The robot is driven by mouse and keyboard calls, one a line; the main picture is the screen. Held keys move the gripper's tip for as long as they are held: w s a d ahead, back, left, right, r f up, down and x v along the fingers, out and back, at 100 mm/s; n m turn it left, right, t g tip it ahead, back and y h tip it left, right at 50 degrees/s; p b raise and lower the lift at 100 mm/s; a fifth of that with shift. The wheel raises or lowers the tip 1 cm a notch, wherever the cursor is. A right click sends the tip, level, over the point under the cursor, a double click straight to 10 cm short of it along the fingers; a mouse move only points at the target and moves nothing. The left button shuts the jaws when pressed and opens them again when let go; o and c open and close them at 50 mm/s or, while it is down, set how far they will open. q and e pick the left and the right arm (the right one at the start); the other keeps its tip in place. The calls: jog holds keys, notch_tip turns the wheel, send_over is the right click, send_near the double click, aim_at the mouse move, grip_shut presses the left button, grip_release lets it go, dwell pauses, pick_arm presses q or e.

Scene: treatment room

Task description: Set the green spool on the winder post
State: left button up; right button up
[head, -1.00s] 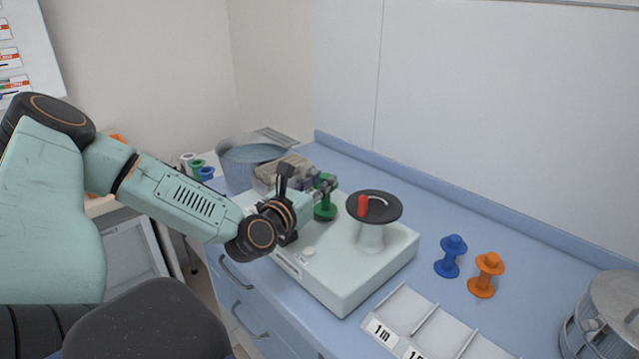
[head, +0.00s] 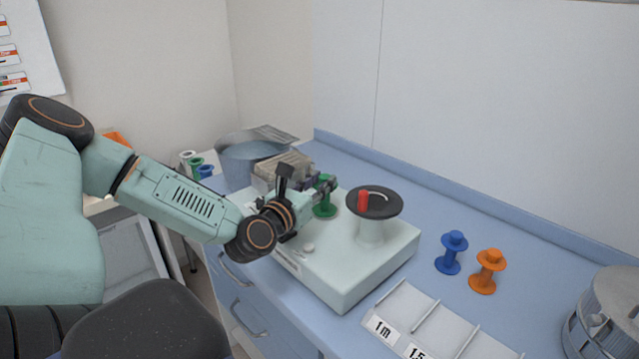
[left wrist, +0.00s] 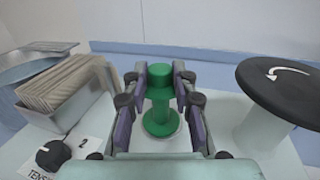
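The green spool (head: 324,204) stands upright at the back left of the pale winder (head: 350,290). Its round base flange rests at the winder's top; any post inside it is hidden. My left gripper (head: 326,188) reaches over the winder to the spool. In the left wrist view the green spool (left wrist: 159,100) is between the two fingers of my left gripper (left wrist: 160,80). The fingers are parted, with a narrow gap on either side of the spool's waist. My right gripper is not in view.
The winder's black disc (head: 374,203) with a red handle stands right of the spool. A blue spool (head: 452,252) and an orange spool (head: 487,271) stand on the blue counter. A labelled tray (head: 430,320) lies in front. A grey box of folded material (left wrist: 70,90) is left of the gripper.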

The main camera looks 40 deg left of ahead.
pick_arm(q)
jog(key=shift+o, duration=0.6)
jog(key=shift+s+d+p, duration=0.1)
jog(key=shift+s+p, duration=0.5)
jog(key=shift+p, duration=0.25)
jog(key=s+p, duration=0.3)
jog(key=s, duration=0.1)
jog(key=shift+d+r+p, duration=0.1)
jog(key=shift+d+p, duration=0.2)
jog(key=shift+d, duration=0.05)
jog(key=shift+s+d+p, duration=0.15)
jog(key=shift+s+p, duration=0.4)
jog(key=shift+s, duration=0.15)
jog(key=shift+s+d+p, duration=0.1)
jog(key=shift+s+p, duration=0.4)
jog(key=shift+s, duration=0.2)
jog(key=shift+s+d+p, duration=0.15)
jog(key=shift+s+p, duration=0.25)
jog(key=shift+s, duration=0.3)
jog(key=shift+s+d+p, duration=0.15)
jog(key=shift+s+p, duration=0.25)
jog(key=shift+s, duration=0.3)
